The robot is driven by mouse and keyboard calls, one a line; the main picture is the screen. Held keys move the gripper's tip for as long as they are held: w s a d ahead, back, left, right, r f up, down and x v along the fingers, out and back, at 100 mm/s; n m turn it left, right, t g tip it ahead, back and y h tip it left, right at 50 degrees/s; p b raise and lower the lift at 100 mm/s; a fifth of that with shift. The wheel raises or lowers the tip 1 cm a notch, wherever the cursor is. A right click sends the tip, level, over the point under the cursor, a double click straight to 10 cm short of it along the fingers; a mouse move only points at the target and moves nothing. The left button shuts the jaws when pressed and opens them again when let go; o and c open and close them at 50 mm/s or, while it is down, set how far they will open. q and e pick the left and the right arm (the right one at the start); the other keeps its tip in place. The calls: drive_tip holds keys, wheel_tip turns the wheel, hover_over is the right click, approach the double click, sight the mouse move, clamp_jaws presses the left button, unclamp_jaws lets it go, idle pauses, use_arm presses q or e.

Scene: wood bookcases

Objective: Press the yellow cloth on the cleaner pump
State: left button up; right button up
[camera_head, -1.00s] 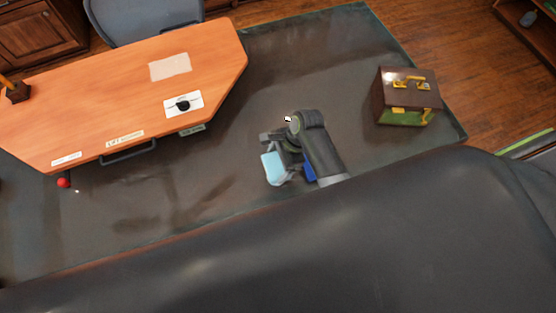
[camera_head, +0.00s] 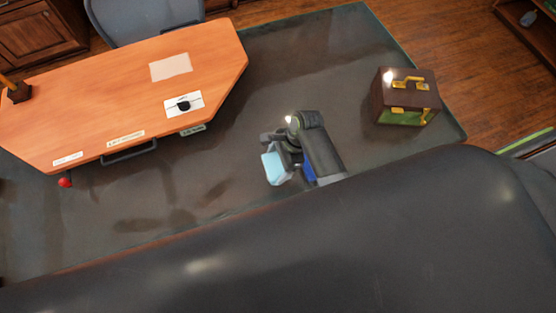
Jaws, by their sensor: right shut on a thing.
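My right gripper (camera_head: 268,146) shows near the middle of the head view, above the dark grey floor covering and right of the desk. It is shut on a light blue object (camera_head: 273,168), whose kind I cannot tell; the gripper hides part of it. I see no yellow cloth and cannot pick out a cleaner pump. A white plate with a small black piece (camera_head: 183,104) lies near the right end of the desk. My left gripper is not in view.
An orange wooden desk (camera_head: 110,100) with labels and a paper sheet (camera_head: 170,66) fills the left. A brown case (camera_head: 407,97) with yellow fittings stands at the right. A grey chair (camera_head: 145,22) is behind the desk. Dark floor covering (camera_head: 320,60) is clear between them.

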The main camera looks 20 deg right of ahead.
sight(278, 164)
drive_tip(key=shift+s, duration=0.1)
idle(0.4)
drive_tip(key=shift+r, duration=3.5)
